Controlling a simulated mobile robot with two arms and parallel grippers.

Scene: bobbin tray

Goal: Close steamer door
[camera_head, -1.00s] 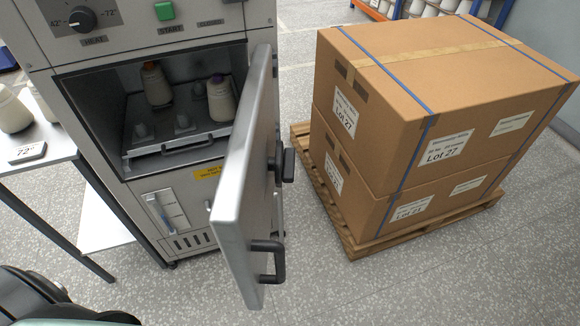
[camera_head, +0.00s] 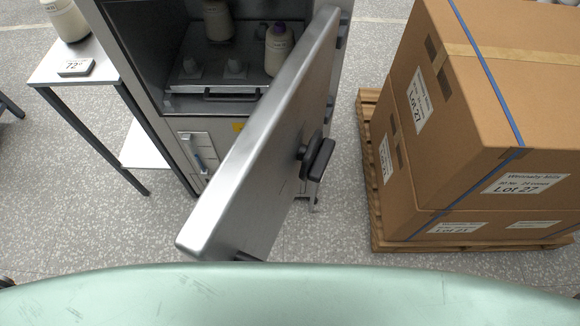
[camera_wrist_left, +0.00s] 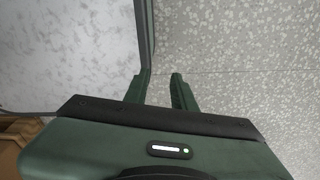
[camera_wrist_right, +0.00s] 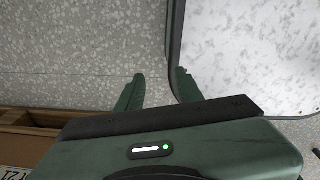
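The steamer door (camera_head: 262,150) stands wide open in the head view, its near end reaching the bottom middle. A black latch knob (camera_head: 318,160) sits on its outer face. The door's lower handle (camera_head: 248,256) is mostly hidden behind my green body. The steamer (camera_head: 134,58) is open, with a tray (camera_head: 205,104) and cones inside. My left gripper (camera_wrist_left: 158,82) is open and empty, close to a pale panel with a grey rim. My right gripper (camera_wrist_right: 160,77) is open and empty, its right finger overlapping a similar rim. I cannot tell whether either touches. Neither gripper shows in the head view.
A pallet (camera_head: 378,238) with strapped cartons (camera_head: 470,90) stands right of the door, with a strip of floor between. A side table (camera_head: 95,72) with a cone (camera_head: 66,22) and a 72° display (camera_head: 76,67) stands at left. Floor is clear at lower left.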

